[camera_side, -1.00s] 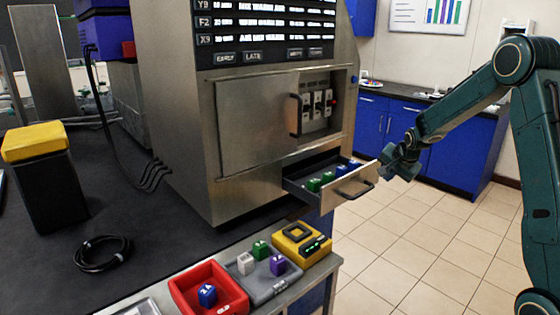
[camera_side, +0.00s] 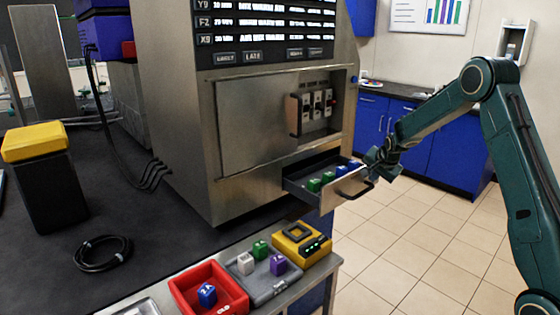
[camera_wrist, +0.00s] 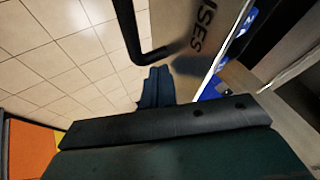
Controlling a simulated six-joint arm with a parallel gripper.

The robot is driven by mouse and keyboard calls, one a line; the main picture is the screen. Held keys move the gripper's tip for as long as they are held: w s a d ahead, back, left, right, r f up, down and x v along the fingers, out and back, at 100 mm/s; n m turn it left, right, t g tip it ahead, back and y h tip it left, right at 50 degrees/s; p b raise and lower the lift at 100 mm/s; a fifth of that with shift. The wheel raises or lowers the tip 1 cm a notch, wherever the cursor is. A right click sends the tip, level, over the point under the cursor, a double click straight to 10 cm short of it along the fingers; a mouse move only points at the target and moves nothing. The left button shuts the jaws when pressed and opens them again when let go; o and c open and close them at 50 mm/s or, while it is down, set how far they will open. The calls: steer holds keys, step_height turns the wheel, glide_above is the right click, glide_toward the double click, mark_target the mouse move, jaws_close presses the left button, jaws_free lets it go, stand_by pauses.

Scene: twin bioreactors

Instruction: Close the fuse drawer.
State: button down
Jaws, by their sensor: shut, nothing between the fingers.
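The fuse drawer (camera_side: 334,196) stands partly open at the foot of the steel cabinet, with green and blue fuse blocks (camera_side: 328,178) inside. Its metal front has a black bar handle. In the wrist view the drawer front (camera_wrist: 215,72) carries lettering ending in "USES", and the black handle (camera_wrist: 140,45) crosses the upper middle. My gripper (camera_side: 371,158) is at the outer face of the drawer front, near its far right end. In the wrist view its shut fingers (camera_wrist: 157,80) are empty and close to the face beside the handle; whether they touch cannot be told.
Above the drawer are a cabinet door (camera_side: 258,122) and a fuse bay (camera_side: 319,108). A red tray (camera_side: 180,292), a grey tray (camera_side: 268,292) and a yellow device (camera_side: 302,243) sit on the bench in front. Open floor lies to the right.

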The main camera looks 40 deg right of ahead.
mark_target(350, 166)
steer(key=shift+w, duration=6.5)
steer(key=shift+s, duration=0.2)
steer(key=shift+s, duration=1.4)
steer(key=v, duration=1)
steer(key=shift+s, duration=0.4)
steer(key=shift+a, duration=0.1)
